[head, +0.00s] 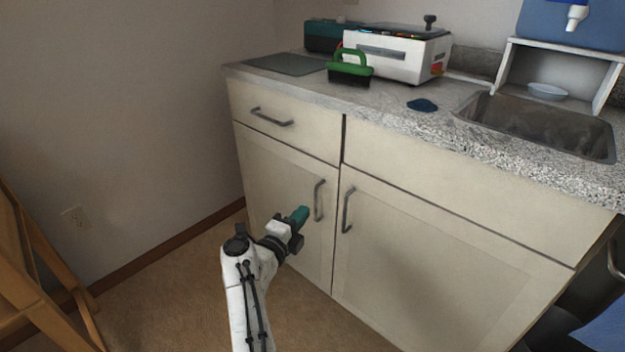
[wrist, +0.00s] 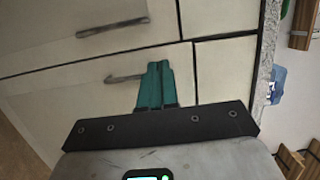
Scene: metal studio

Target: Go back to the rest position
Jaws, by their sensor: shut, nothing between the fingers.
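My gripper (head: 301,215) has teal fingers and is shut and empty. In the head view it is in front of the left cabinet door (head: 278,195), a little left of that door's handle (head: 319,201). In the wrist view the gripper's fingers (wrist: 157,85) lie together, pointing at the cabinet front. A handle (wrist: 124,78) shows just left of the fingertips there. I cannot tell whether the fingers touch the door. My white arm reaches up from the bottom of the head view.
The right door (head: 430,265) and the drawer (head: 283,120) are closed. A wooden frame (head: 40,265) stands at the left. Floor (head: 165,290) between is clear.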

